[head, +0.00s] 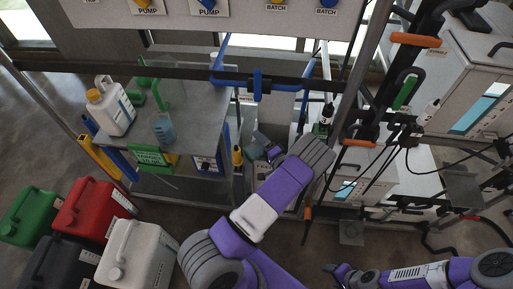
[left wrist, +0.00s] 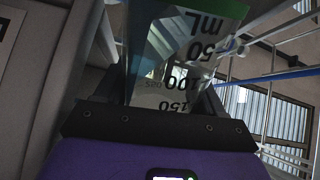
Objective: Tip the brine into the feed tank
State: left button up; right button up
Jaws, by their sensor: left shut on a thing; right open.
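My left gripper (head: 268,143) is in the middle of the head view, right of the grey bench. It is shut on a clear graduated vessel (left wrist: 185,60) with black marks reading 50 mL, 100 and 150 and a green edge. The marks look upside down in the left wrist view. I cannot tell what liquid is in it; the arm partly hides it in the head view. Two pale tanks with blue level windows stand at the right (head: 471,75) and lower middle (head: 374,165); I cannot read which is the feed tank. My right gripper (head: 342,271) is open and empty, low at right.
Several jerrycans (head: 95,205) stand at lower left. Frame posts, hoses and cables crowd the right.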

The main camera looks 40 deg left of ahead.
pick_arm(q)
jog(key=m, duration=0.1)
jog(key=w+m, duration=0.1)
jog(key=shift+d+r+m+p, duration=0.1)
jog(key=shift+r+m+p, duration=0.2)
jog(key=shift+p, duration=0.05)
jog(key=shift+s, duration=0.1)
dwell(0.8)
jog(key=shift+s+f+n+b, duration=0.2)
jog(key=shift+f+n+b, duration=0.1)
jog(key=shift+n, duration=0.3)
jog(key=shift+s+n+b, duration=0.3)
jog(key=shift+n, duration=0.8)
